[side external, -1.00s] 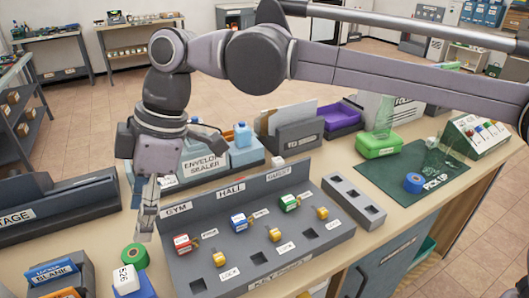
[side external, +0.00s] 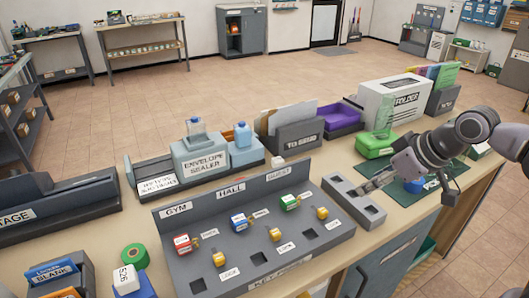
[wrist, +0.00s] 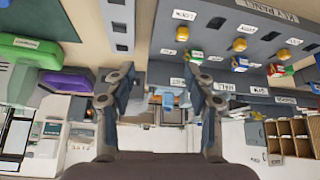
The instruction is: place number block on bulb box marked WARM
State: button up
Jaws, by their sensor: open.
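My gripper (side external: 372,184) is at the right, its fingers open and apart, pointing left over the grey block with square holes (side external: 340,186). In the wrist view my gripper (wrist: 160,84) has nothing between its fingers. A white block marked with what looks like 526 (side external: 126,279) stands at the front left on something blue, far from my gripper. I cannot tell whether it is the number block. A small white piece (side external: 278,161) shows behind the key panel, too small to read. I can make out no bulb box marked WARM.
The key panel (side external: 330,236) with coloured tags and yellow pieces fills the middle front. The envelope sealer (side external: 206,158), purple tray (side external: 344,118) and green box (side external: 376,146) stand behind. A green tape roll (side external: 135,256) is at the left. The dark green mat (side external: 402,190) lies near my arm.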

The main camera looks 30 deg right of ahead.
jog(key=s+d+f+m, duration=0.1)
jog(key=d, duration=0.1)
jog(key=s+d+f+m+h, duration=0.1)
jog(key=s+f, duration=0.1)
jog(key=shift+d+f+t, duration=0.2)
jog(key=shift+d+t, duration=0.1)
jog(key=shift+d, duration=0.05)
jog(key=shift+o, duration=0.3)
